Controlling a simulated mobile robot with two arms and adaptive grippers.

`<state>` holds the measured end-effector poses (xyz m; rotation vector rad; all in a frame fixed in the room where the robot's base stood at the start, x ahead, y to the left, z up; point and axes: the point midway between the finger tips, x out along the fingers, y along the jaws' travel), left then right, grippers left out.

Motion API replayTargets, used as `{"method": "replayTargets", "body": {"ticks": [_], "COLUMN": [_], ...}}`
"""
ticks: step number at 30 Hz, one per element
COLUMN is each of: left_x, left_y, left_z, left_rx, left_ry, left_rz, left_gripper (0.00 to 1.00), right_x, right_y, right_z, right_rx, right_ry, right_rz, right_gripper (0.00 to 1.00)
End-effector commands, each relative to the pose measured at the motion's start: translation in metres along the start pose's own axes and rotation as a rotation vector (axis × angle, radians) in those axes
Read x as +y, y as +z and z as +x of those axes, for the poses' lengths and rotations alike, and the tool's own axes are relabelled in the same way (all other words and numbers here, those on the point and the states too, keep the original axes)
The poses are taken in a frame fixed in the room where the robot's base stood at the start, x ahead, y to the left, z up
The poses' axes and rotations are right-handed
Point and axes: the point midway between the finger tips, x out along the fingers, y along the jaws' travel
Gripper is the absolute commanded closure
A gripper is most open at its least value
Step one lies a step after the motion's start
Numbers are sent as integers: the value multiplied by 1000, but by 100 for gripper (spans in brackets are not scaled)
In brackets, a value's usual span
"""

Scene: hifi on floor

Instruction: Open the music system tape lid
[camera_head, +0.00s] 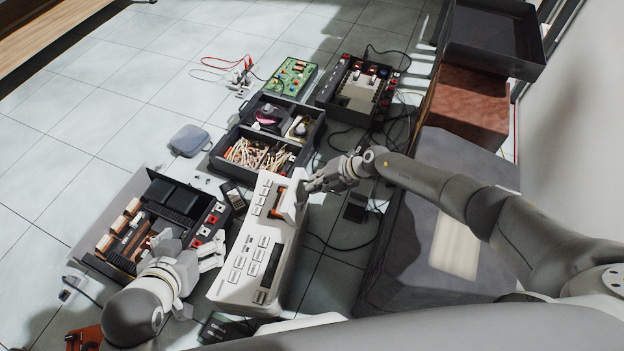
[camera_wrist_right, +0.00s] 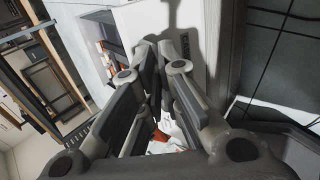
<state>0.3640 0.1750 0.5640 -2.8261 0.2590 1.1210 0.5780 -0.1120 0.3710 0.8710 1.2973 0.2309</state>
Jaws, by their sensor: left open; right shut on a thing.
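My left gripper (camera_head: 218,250) is open and empty beside the music system's left side.
Open boxes of electronics (camera_head: 150,222) and wires (camera_head: 262,152) stand left of and beyond the music system. A green circuit board (camera_head: 291,77) lies farther back. Cables run over the floor at right, by a dark grey block (camera_head: 405,262). Floor at far left is clear.

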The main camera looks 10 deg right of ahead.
Motion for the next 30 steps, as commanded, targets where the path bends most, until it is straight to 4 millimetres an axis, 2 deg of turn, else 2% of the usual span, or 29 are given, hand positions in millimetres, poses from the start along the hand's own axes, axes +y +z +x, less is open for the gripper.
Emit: {"method": "replayTargets", "body": {"ticks": [1, 18, 24, 30], "left_x": [0, -1, -1, -1], "left_y": [4, 12, 12, 12], "left_z": [1, 1, 0, 0], "left_rx": [-12, -45, -45, -44], "left_ry": [-1, -3, -2, -2], "left_rz": [0, -1, -1, -1], "left_gripper": [16, 16, 16, 16], "right_x": [-25, -28, -28, -28], "right_y": [-4, -4, -4, -4], "right_z": [4, 5, 5, 4], "right_rx": [0, -5, -4, -2], "right_ry": [-38, -33, -34, -35], "right_rz": [-3, -3, -2, -1], "right_gripper": [100, 100, 72, 70]}}
